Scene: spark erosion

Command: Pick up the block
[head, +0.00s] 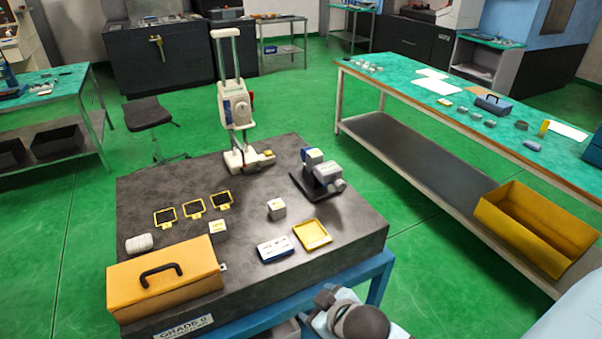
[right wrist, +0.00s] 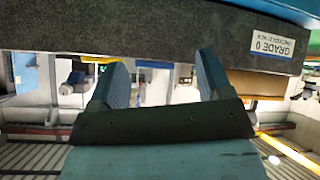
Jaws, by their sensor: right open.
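Two small grey-white blocks stand on the dark granite surface plate (head: 330,225) in the head view. One block (head: 276,209) is right of centre, above the yellow tray's left side. The other block (head: 218,231) is further left, behind the orange case's right end. I cannot tell which is the task's block. My right gripper (right wrist: 161,76) is open and empty in the right wrist view. Its fingers point at the plate's side edge, near the "GRADE 0" label, and no block shows there. My left gripper is not in view.
An orange case (head: 195,266), yellow tray (head: 312,234), blue-white box (head: 275,249) and white roll (head: 139,243) share the plate. Three yellow frames (head: 193,208) lie farther back. A tall height gauge (head: 236,105) and grey device (head: 322,175) stand behind.

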